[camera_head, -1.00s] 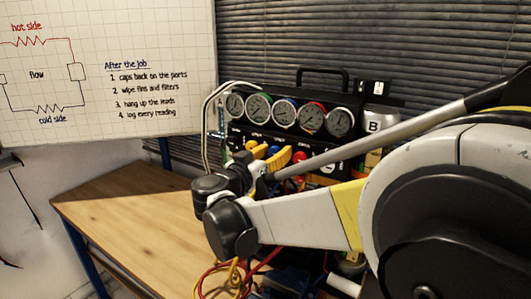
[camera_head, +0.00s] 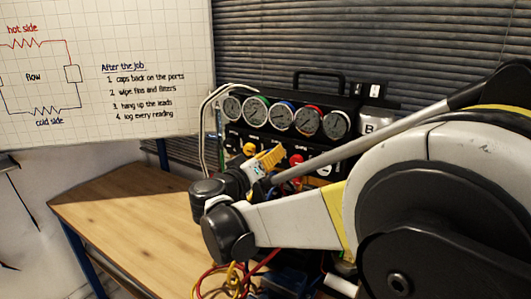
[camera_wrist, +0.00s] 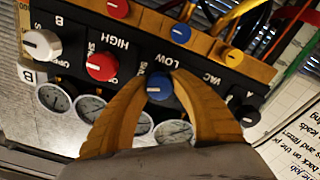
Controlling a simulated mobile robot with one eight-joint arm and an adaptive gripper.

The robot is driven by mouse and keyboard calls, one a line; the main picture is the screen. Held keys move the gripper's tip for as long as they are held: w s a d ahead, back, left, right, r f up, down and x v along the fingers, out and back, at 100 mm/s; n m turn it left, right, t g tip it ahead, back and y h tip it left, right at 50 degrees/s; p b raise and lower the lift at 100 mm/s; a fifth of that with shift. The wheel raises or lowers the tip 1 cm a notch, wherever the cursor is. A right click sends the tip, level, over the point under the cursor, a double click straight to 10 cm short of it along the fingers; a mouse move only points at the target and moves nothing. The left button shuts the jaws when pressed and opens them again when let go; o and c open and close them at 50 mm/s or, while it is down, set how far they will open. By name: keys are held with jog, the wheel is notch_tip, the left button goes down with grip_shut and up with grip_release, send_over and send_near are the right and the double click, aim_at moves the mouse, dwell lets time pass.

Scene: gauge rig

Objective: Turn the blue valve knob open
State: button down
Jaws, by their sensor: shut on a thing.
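The blue valve knob (camera_wrist: 159,86) sits on the black panel marked LOW in the wrist view, with a small white mark on its face. My gripper (camera_wrist: 160,82) has its yellow-orange fingers on either side of the knob, shut on it. The knob is still mounted on the panel. In the head view my gripper (camera_head: 272,157) reaches the front of the gauge rig (camera_head: 270,125), and its fingers hide the blue knob there.
A red knob (camera_wrist: 102,66) and a white knob (camera_wrist: 41,45) stand beside it; a dark knob (camera_wrist: 247,115) is on the other side. Coloured caps (camera_wrist: 181,33) line the panel edge. Several gauges (camera_head: 283,117) sit above. The wooden table (camera_head: 130,215) is clear at left.

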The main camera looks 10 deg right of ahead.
jog(key=n+p, duration=0.1)
jog(key=n, duration=0.5)
jog(key=shift+n, duration=0.3)
jog(key=n, duration=0.6)
jog(key=shift+n+p, duration=0.3)
jog(key=shift+p, duration=0.05)
jog(key=c, duration=1.1)
grip_release()
jog(key=shift+o, duration=0.2)
jog(key=v, duration=1.2)
